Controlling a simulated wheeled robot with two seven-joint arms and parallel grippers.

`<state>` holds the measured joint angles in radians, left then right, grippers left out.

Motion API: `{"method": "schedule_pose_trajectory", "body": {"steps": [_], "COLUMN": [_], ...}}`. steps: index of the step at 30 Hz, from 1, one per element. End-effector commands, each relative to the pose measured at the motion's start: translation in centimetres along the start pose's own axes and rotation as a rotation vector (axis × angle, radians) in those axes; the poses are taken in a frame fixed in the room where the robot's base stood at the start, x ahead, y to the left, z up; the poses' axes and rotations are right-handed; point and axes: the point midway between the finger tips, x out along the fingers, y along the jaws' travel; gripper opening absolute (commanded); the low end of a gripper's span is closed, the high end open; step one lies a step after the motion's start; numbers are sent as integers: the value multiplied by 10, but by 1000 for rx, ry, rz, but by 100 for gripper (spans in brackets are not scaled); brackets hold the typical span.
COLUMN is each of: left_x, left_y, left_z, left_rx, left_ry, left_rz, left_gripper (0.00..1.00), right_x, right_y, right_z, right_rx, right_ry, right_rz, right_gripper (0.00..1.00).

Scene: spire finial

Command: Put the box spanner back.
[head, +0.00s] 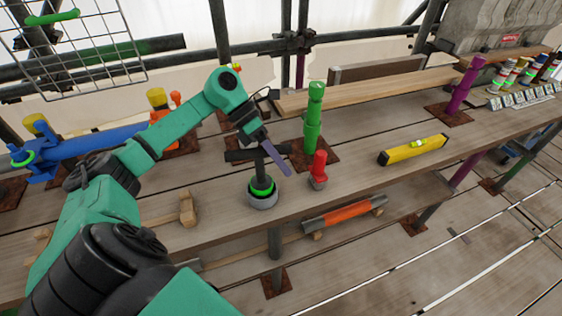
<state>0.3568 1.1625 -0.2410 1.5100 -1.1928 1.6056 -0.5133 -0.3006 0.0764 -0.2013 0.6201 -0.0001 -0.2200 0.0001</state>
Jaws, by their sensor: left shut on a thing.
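The box spanner (261,168) appears to be the dark upright shaft with a dark crossbar in the middle of the head view. My left gripper (258,150) is over its top and shut on it. The shaft's lower end is at a bright green ring inside a round grey collar (262,201) on the plank bench. I cannot tell how deep it sits. My right gripper is out of view.
Right of the collar stand a red-topped piece (318,170) and a tall green post (313,118). A yellow level (413,150) lies farther right on the bench (370,180). A wooden mallet-like piece (187,208) lies left. An orange-banded tube (344,213) lies below the front edge.

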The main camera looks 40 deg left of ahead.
Motion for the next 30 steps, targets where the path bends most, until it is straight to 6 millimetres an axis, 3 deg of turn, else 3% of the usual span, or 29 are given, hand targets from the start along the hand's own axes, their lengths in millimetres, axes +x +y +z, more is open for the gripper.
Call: {"method": "schedule_pose_trajectory", "body": {"steps": [8, 9, 12, 18, 19, 21, 30], "left_x": [1, 1, 1, 1, 2, 2, -1], "left_y": [1, 1, 1, 1, 1, 1, 1], "left_z": [0, 0, 0, -1, -1, -1, -1], "left_rx": [1, 1, 1, 0, -1, -1, -1], "left_ry": [-2, -2, -1, -1, 1, 1, 0], "left_rz": [0, 0, 0, 0, 0, 0, 0], "left_gripper": [0, 36, 67, 67, 71, 98, 100], "right_x": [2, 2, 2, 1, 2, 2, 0], "right_y": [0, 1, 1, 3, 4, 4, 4], "right_z": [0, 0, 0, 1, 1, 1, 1], "right_rx": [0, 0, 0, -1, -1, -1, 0], "right_ry": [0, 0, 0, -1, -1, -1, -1], "right_rz": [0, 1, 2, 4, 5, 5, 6], "right_gripper": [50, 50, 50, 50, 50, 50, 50]}}
